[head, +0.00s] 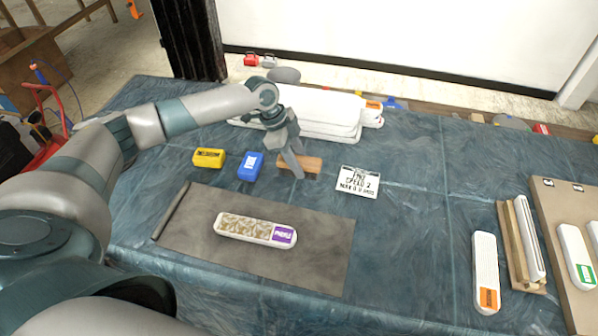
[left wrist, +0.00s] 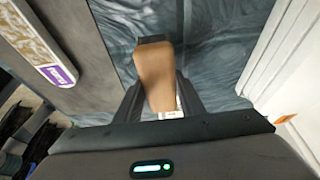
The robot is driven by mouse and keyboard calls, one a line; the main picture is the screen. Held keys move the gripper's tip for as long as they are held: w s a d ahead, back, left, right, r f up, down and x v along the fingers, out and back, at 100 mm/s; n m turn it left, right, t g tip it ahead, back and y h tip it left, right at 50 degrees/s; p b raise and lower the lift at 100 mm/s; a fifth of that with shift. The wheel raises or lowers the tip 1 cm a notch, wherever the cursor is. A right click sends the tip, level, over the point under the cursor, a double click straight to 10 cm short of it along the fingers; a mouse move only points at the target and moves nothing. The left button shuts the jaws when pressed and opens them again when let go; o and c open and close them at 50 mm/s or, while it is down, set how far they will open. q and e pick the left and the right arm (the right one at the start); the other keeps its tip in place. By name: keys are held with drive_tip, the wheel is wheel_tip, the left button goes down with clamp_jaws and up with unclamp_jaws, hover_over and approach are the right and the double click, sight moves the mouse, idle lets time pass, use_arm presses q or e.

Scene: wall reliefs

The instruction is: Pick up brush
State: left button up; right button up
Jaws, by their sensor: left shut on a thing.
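The brush (head: 313,164) is a brown wooden block-like piece on the blue cloth-covered table (head: 420,200), between the blue box and the white card. My left gripper (head: 296,172) comes down over it from above and is shut on it; the fingers hide part of it. In the left wrist view the brush (left wrist: 155,72) sits between the two dark fingers, with a dark strip at its far end and a small pale part near the gripper. I cannot tell whether it is lifted off the cloth. My right gripper is not in view.
A yellow box (head: 208,158), a blue box (head: 250,166) and a lettered card (head: 358,182) stand nearby. White long pieces (head: 325,112) lie behind. A relief panel (head: 240,226) lies on a grey mat (head: 325,262). More pieces (head: 485,260) lie at the right.

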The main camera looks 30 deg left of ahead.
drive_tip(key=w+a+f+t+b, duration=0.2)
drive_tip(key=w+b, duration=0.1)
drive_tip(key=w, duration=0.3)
use_arm(q)
drive_tip(key=s+d+r, duration=0.3)
drive_tip(key=d+r, duration=0.4)
drive_tip(key=d, duration=0.4)
drive_tip(key=shift+s, duration=0.2)
drive_tip(key=o, duration=0.3)
drive_tip(key=shift+r, duration=0.1)
drive_tip(key=shift+c, duration=0.6)
drive_tip(key=s+r+n+t+y+p, duration=0.1)
drive_tip(key=r+n+y+p, duration=0.1)
drive_tip(key=r+n+p, duration=0.2)
drive_tip(key=s+a+r+n+t+y+p, duration=0.1)
drive_tip(key=r+n+p, duration=0.3)
drive_tip(key=r+n, duration=0.6)
drive_tip(key=shift+s+a+r+n+t+y+p, duration=0.35)
drive_tip(key=shift+s+r+t+y, duration=0.35)
drive_tip(key=shift+r, duration=0.65)
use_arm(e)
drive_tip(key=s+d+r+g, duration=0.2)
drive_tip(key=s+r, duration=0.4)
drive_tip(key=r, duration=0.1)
use_arm(q)
drive_tip(key=shift+d, duration=0.1)
